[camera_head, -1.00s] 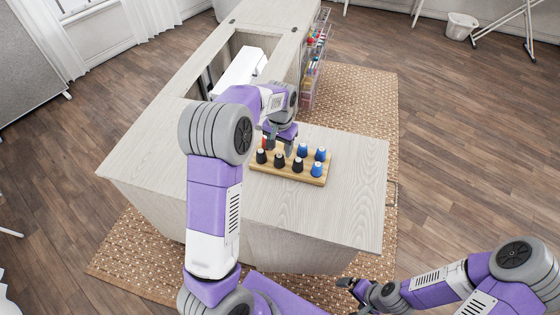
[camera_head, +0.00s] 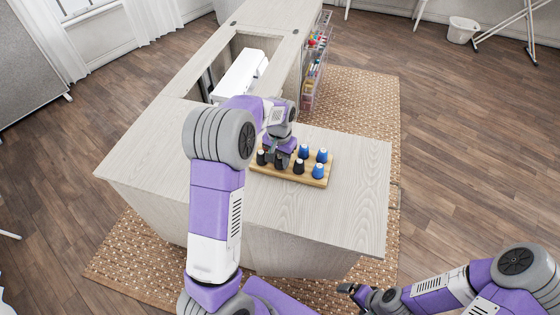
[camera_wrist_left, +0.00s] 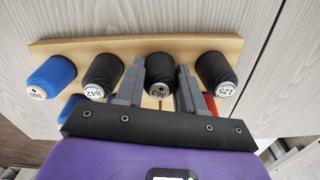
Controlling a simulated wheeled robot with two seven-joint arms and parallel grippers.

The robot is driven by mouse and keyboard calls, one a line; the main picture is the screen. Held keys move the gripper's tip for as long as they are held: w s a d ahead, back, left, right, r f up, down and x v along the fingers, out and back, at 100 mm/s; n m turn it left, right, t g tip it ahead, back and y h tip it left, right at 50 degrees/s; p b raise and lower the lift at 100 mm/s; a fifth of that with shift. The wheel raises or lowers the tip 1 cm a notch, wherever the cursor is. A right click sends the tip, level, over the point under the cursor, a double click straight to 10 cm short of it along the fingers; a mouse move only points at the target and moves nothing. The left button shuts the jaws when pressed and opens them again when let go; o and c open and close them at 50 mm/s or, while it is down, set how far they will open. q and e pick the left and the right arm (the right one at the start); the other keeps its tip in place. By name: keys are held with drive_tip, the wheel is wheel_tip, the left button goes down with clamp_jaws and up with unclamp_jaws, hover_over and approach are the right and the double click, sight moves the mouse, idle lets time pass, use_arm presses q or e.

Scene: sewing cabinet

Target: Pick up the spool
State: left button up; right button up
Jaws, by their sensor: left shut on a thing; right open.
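A wooden rack (camera_head: 265,172) on the cabinet top holds two rows of spools. My left gripper (camera_head: 281,160) is lowered over the front row. In the left wrist view its fingers (camera_wrist_left: 158,88) are shut on either side of a black spool (camera_wrist_left: 160,70) labelled 363, which appears to sit upright in the rack. In the head view the gripper mostly hides that spool. Black spools labelled 842 (camera_wrist_left: 102,72) and 125 (camera_wrist_left: 216,72) stand close on either side. My right gripper (camera_head: 350,291) is open and empty, low at the front right, away from the cabinet.
A blue spool (camera_head: 317,170) ends the front row. Two blue spools (camera_head: 304,151) stand behind; a red one (camera_wrist_left: 210,104) is partly hidden. A white sewing machine (camera_head: 240,74) sits in the cabinet's recess. The cabinet top (camera_head: 350,195) is clear right of the rack.

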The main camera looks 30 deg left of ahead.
use_arm(q)
wheel_tip(320, 180, up, 10)
drive_tip(key=p, duration=0.3)
idle(0.3)
